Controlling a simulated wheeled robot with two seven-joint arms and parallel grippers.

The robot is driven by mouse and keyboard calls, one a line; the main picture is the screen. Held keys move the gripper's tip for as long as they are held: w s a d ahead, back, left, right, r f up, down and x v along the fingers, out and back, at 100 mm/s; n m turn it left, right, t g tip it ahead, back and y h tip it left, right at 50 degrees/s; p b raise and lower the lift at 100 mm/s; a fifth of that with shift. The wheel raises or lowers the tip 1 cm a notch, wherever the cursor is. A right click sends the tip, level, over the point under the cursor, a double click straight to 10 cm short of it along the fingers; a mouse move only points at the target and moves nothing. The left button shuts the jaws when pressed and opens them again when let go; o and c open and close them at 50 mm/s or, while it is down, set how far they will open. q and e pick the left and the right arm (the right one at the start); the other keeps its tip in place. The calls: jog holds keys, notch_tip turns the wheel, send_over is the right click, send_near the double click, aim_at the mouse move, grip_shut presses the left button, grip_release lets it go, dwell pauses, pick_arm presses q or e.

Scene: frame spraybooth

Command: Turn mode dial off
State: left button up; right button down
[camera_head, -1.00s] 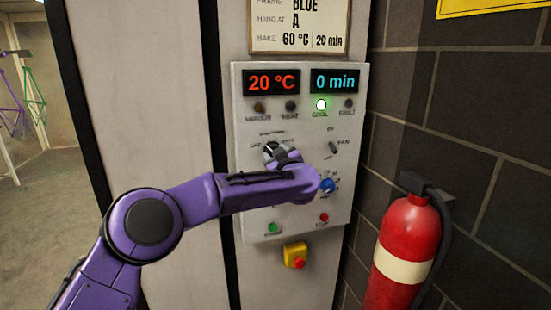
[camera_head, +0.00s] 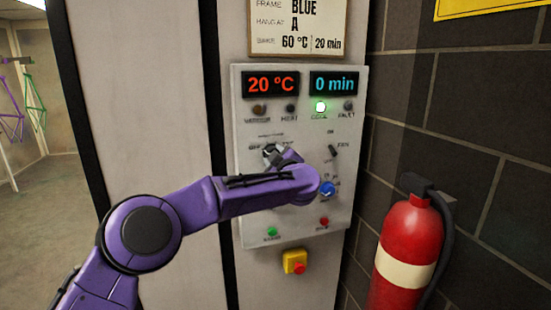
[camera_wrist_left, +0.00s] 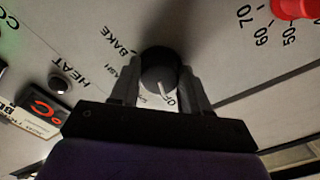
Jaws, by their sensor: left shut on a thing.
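The mode dial is a round black knob with a white pointer line. It shows in the left wrist view (camera_wrist_left: 158,68) between the two fingers, and its pointer is turned toward the partly hidden OFF label (camera_wrist_left: 169,101). The FLASH and BAKE labels run up its left side there. My left gripper (camera_head: 272,153) is at the dial on the grey control panel (camera_head: 243,205), shut on the knob; it also shows in the left wrist view (camera_wrist_left: 160,88). In the head view, the gripper and wrist mostly hide the dial. My right gripper is not in view.
A fan switch (camera_head: 333,151) and a blue knob (camera_head: 327,188) are right of my wrist. A red knob (camera_wrist_left: 297,8) shows in the wrist view. Below are green (camera_head: 272,231) and red (camera_head: 324,221) buttons and a yellow emergency-stop box (camera_head: 294,262). A fire extinguisher (camera_head: 408,250) stands right.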

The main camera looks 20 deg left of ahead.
pick_arm(q)
jog(key=shift+r, duration=0.1)
jog(key=o, duration=1.1)
jog(key=shift+c, duration=0.2)
jog(key=b+v, duration=0.4)
jog(key=v, duration=0.6)
jog(key=shift+s+b, duration=0.25)
jog(key=shift+b, duration=0.05)
jog(key=shift+d, duration=0.15)
